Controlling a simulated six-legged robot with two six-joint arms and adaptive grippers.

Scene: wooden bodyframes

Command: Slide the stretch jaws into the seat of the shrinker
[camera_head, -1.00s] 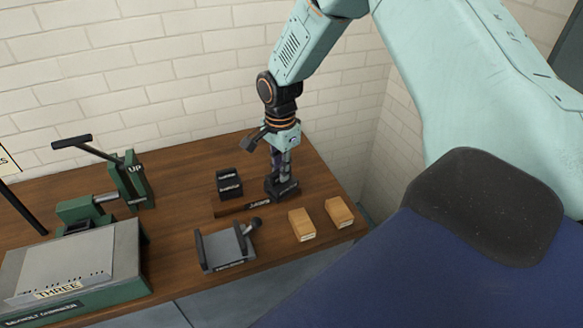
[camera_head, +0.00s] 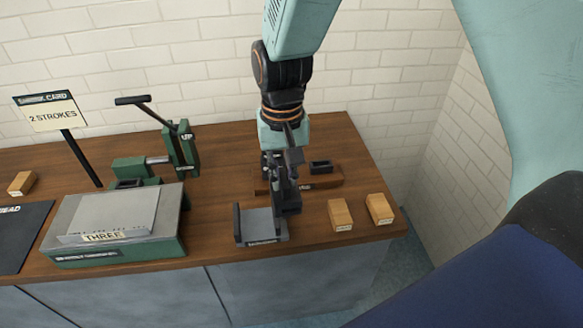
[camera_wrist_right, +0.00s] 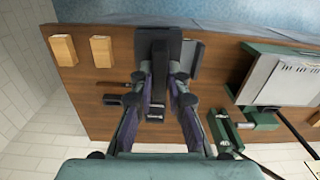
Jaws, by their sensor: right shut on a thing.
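My right gripper (camera_head: 285,192) is shut on a dark jaw block (camera_head: 289,204), held over the right part of a small grey stand (camera_head: 262,224) near the table's front. The wrist view shows the fingers (camera_wrist_right: 168,78) closed around a black piece (camera_wrist_right: 160,50) above the stand. I cannot tell whether the block touches the stand. The green lever machine (camera_head: 182,150), taken as the shrinker, stands to the left with its lever raised; its seat is not clear from here. Another black block (camera_head: 320,167) sits on the wooden rack behind the gripper. My left gripper is not in view.
Two small wooden blocks (camera_head: 340,214) (camera_head: 379,208) lie at the table's right front. A green base with a grey plate marked THREE (camera_head: 115,214) stands front left. A card reading 2 STROKES (camera_head: 50,113) stands behind it. Table between stand and green base is clear.

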